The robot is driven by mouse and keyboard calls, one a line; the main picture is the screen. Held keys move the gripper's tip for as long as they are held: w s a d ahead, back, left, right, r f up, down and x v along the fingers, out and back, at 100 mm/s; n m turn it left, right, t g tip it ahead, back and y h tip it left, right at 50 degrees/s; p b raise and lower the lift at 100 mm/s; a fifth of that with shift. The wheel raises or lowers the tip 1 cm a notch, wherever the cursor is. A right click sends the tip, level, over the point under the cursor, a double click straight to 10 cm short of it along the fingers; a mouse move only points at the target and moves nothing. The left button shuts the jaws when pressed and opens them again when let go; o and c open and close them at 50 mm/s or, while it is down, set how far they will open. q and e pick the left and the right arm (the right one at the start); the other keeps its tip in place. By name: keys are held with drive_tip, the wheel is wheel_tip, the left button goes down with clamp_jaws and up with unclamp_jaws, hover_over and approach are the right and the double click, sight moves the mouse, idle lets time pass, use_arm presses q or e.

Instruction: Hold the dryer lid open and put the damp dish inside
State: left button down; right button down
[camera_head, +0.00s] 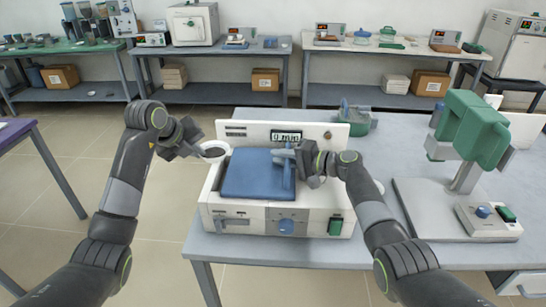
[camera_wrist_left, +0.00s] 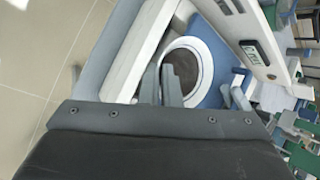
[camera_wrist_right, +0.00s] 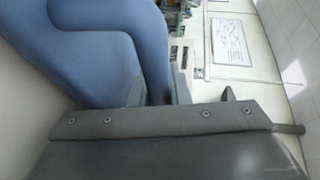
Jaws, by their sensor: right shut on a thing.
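The dryer (camera_head: 245,220) is a white box on the bench with a blue lid (camera_head: 250,175) over its top. The lid's blue surface fills the left of the right wrist view (camera_wrist_right: 85,50). I cannot tell whether it is slightly raised. My right gripper (camera_head: 290,156) is shut on the lid's blue handle, whose curved bar runs between the fingers in the right wrist view. The dish (camera_head: 213,150) is round with a pale rim. My left gripper (camera_head: 197,150) has its fingers close together at the rim, holding it near the dryer's back left corner. The dish also shows in the left wrist view (camera_wrist_left: 191,68).
The dryer's upright back panel (camera_head: 300,132) with a display stands behind the lid. A green-headed instrument (camera_head: 475,130) on a grey base stands to the right. A small green device (camera_head: 357,120) sits behind. The floor at left is clear.

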drive_tip(key=shift+d+f+b, duration=0.15)
drive_tip(key=shift+d+b, duration=0.2)
drive_tip(key=shift+d, duration=2.55)
use_arm(q)
drive_tip(key=shift+f+b, duration=0.75)
drive_tip(key=shift+f, duration=0.3)
use_arm(e)
drive_tip(key=shift+d, duration=2.9)
use_arm(q)
drive_tip(key=shift+f+b, duration=0.3)
use_arm(e)
drive_tip(key=shift+d, duration=0.4)
use_arm(q)
drive_tip(key=d+m, duration=0.1)
drive_tip(key=d, duration=0.1)
drive_tip(key=d+m+g+h, duration=0.1)
drive_tip(key=d+m, duration=0.1)
drive_tip(key=w+d+r+m+h, duration=0.1)
drive_tip(key=d, duration=0.1)
drive_tip(key=shift+m+g, duration=0.3)
drive_tip(key=shift+d+f+m+h, duration=0.2)
drive_tip(key=shift+d+m+h, duration=0.05)
drive_tip(key=shift+m+h, duration=0.05)
wheel_tip(320, 180, down, 10)
drive_tip(key=shift+r, duration=0.2)
